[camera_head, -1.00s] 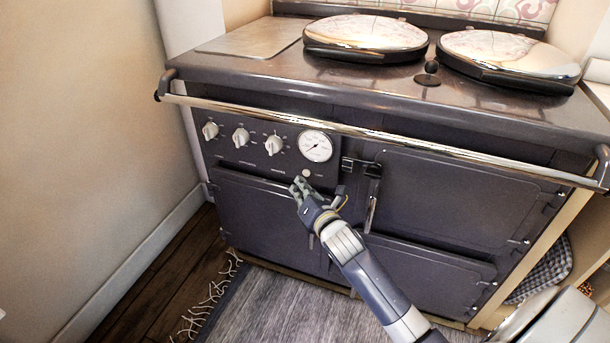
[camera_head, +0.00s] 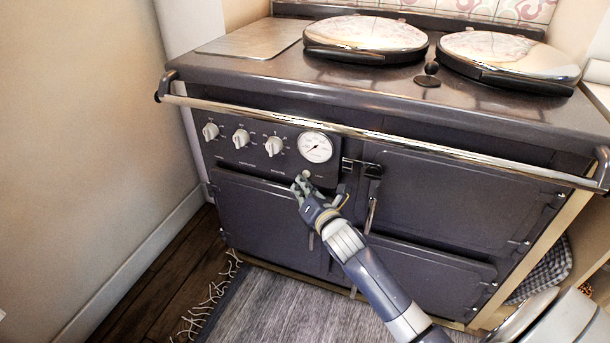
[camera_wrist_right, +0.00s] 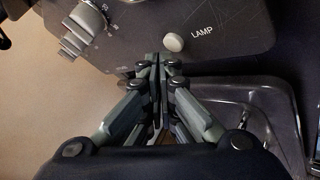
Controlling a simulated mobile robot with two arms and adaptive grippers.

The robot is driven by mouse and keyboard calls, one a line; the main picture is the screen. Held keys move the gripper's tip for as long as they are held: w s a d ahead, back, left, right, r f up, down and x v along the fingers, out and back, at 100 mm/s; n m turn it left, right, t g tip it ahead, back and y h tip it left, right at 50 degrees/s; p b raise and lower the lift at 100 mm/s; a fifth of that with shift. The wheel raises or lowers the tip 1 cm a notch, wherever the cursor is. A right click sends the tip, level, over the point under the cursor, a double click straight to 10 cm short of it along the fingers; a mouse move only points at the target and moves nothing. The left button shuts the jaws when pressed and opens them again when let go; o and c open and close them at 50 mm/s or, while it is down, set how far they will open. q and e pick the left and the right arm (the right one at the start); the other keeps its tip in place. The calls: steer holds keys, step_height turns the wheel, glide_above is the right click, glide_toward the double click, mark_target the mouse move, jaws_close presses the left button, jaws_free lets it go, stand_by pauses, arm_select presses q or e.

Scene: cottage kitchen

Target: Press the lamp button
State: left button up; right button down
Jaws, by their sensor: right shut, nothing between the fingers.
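The lamp button (camera_wrist_right: 174,42) is a small round pale button with the word LAMP beside it on the stove's control panel (camera_wrist_right: 215,25). It also shows in the head view (camera_head: 306,174), just under the round gauge. My right gripper (camera_head: 299,184) is shut and empty, with its fingertips just below the button. In the right wrist view the shut fingertips (camera_wrist_right: 158,62) point at the panel, slightly left of and below the button. Whether they touch the panel I cannot tell. My left gripper is not in view.
The dark range stove has several white knobs (camera_head: 241,138) left of the gauge (camera_head: 315,147). A chrome rail (camera_head: 380,135) runs across the front above the panel. Oven doors (camera_head: 455,200) lie below and to the right. A grey rug (camera_head: 275,305) lies on the floor.

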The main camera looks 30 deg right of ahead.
stand_by(0.6)
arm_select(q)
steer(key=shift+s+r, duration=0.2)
arm_select(e)
steer(key=shift+w+d, duration=0.3)
steer(key=shift+d, duration=0.05)
arm_select(q)
steer(key=shift+p, duration=0.3)
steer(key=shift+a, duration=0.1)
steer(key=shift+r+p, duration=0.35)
arm_select(e)
steer(key=shift+s+a, duration=0.3)
steer(key=shift+a, duration=0.1)
